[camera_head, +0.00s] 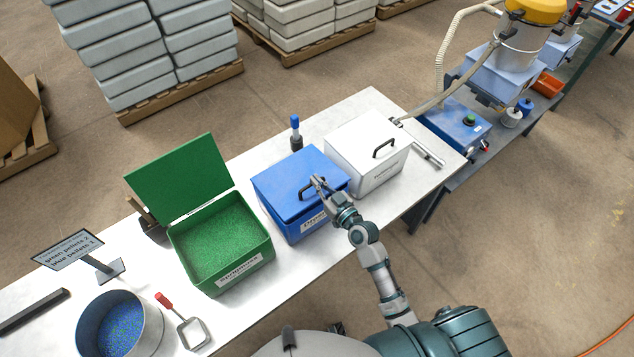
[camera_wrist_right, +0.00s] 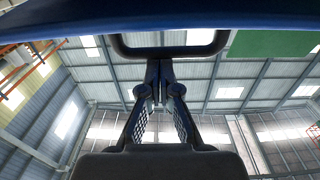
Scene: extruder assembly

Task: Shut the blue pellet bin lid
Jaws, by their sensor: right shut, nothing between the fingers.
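The blue pellet bin (camera_head: 279,217) stands on the white table between the green bin and the white bin. Its blue lid (camera_head: 291,171) lies over the top, down or nearly down; I cannot tell whether it is fully seated. A dark handle (camera_head: 303,190) sits on the lid. My right gripper (camera_head: 318,183) is shut and empty, with its fingertips at the handle. In the right wrist view the shut fingertips (camera_wrist_right: 159,68) are close to the handle (camera_wrist_right: 215,42), below the lid's blue edge (camera_wrist_right: 100,22) in the picture. My left gripper is out of view.
The green bin (camera_head: 262,251) stands open at left, its lid (camera_head: 178,178) raised. The white bin (camera_head: 380,177) is closed at right. A blue-capped bottle (camera_head: 295,135) stands behind. A metal pot (camera_head: 154,325), scoop (camera_head: 191,332) and sign (camera_head: 68,249) are at the left.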

